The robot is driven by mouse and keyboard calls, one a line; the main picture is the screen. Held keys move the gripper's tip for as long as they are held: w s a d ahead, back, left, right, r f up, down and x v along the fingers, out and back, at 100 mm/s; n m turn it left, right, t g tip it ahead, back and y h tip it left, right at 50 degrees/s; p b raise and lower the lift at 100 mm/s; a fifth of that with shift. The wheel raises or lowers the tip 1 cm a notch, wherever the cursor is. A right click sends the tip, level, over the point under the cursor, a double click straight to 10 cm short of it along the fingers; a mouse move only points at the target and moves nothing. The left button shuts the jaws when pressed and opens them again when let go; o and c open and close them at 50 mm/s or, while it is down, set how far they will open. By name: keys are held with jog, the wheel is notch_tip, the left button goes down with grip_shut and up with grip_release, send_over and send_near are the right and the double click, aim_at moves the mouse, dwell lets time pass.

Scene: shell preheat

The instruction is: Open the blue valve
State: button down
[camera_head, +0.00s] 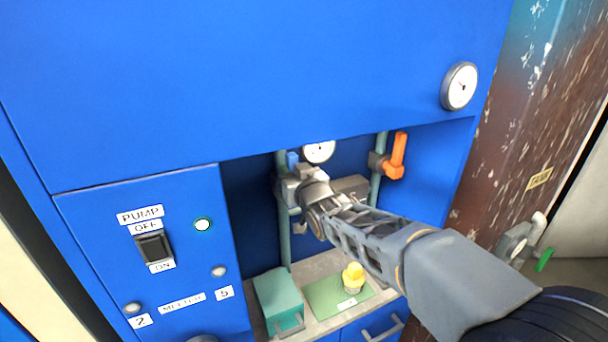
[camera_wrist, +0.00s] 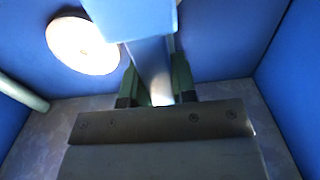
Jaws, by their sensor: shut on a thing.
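The blue valve handle (camera_head: 292,160) shows as a small blue piece on the left green pipe inside the recess of the blue cabinet. My gripper (camera_head: 291,186) covers most of this valve in the head view. In the wrist view, the blue handle (camera_wrist: 130,16) fills the top middle and runs down between the fingers. My gripper (camera_wrist: 155,88) is shut on it there, with one dark green finger on each side. The valve body and the handle's full angle are hidden.
An orange valve (camera_head: 397,157) stands on the right pipe. A gauge (camera_head: 319,151) is behind my gripper. A teal box (camera_head: 279,299) and a yellow object (camera_head: 353,277) on a green mat (camera_head: 325,300) are on the ledge below. A pump switch (camera_head: 154,248) is at left.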

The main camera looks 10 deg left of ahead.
dwell(0.4)
jog(key=c, duration=0.9)
grip_release()
jog(key=shift+w, duration=0.1)
jog(key=shift+d, duration=0.1)
jog(key=b+v, duration=0.1)
jog(key=v, duration=1.2)
jog(key=shift+s+d+b, duration=0.25)
jog(key=shift+b, duration=0.15)
